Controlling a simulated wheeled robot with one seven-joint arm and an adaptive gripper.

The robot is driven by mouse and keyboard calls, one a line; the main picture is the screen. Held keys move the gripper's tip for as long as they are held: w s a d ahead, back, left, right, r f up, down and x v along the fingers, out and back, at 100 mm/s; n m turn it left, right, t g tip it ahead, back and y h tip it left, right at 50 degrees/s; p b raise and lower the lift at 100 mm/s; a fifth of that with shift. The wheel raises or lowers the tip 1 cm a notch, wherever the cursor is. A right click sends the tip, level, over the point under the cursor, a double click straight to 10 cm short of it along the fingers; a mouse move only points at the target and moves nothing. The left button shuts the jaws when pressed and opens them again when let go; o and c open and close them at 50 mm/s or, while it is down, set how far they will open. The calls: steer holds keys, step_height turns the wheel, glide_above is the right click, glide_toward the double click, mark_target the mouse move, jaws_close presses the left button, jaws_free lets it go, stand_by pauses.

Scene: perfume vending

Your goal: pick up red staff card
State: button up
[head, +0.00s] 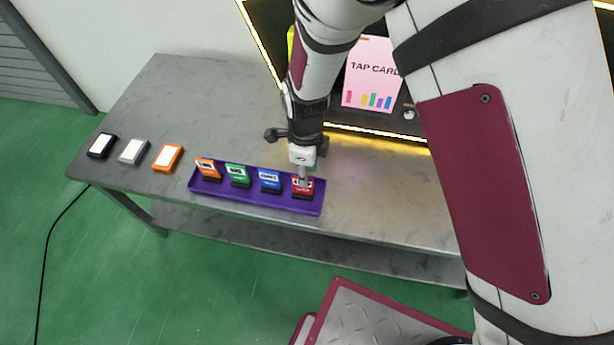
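The red staff card (302,193) stands at the right end of a purple tray (255,202) on the grey table. My gripper (302,181) points down right at the top of the red card and covers part of it. The fingers are small here and overlap the card, so I cannot tell whether they are open or shut on it. The card appears to sit in its place in the tray. To its left in the same tray stand a blue card (270,180), a green card (237,174) and an orange card (207,168).
A black item (102,146), a grey item (133,151) and an orange item (167,157) lie on the table (185,95) at the left. A pink "TAP CARD" sign (369,75) stands behind my arm on a dark, yellow-lit machine. The table's left back is clear.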

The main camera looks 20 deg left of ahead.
mark_target(303, 193)
steer(key=shift+s+a+f+b, duration=0.1)
steer(key=shift+s+f, duration=0.05)
steer(key=shift+f, duration=0.85)
steer(key=shift+s+a+f+b, duration=0.1)
steer(key=shift+s+f, duration=0.1)
steer(key=shift+f, duration=0.75)
steer(key=shift+s+f+b, duration=0.1)
steer(key=shift+s+f, duration=0.05)
steer(key=shift+f, duration=0.85)
steer(key=shift+c, duration=0.2)
jaws_close()
